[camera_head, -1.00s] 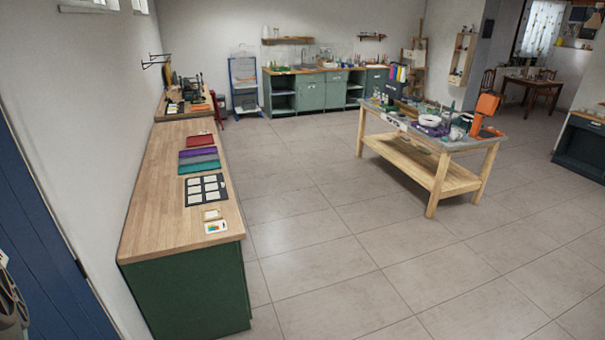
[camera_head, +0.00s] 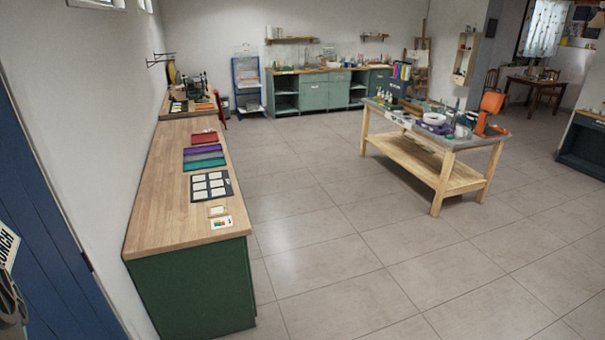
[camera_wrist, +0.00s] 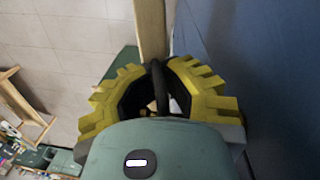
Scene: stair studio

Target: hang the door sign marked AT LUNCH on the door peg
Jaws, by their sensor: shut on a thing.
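The sign's face is not clear in that view. In the head view only a dark part of my gripper shows, at the lower left edge just below the sign. The blue door (camera_head: 50,225) stands close on the left; it also fills the right of the wrist view (camera_wrist: 275,70). No peg is visible.
A green counter with a wooden top (camera_head: 165,190) runs along the left wall, holding a dark board of blank white cards (camera_head: 211,186) and coloured folded pieces (camera_head: 204,157). A workbench (camera_head: 440,160) stands at the right. The floor between is clear.

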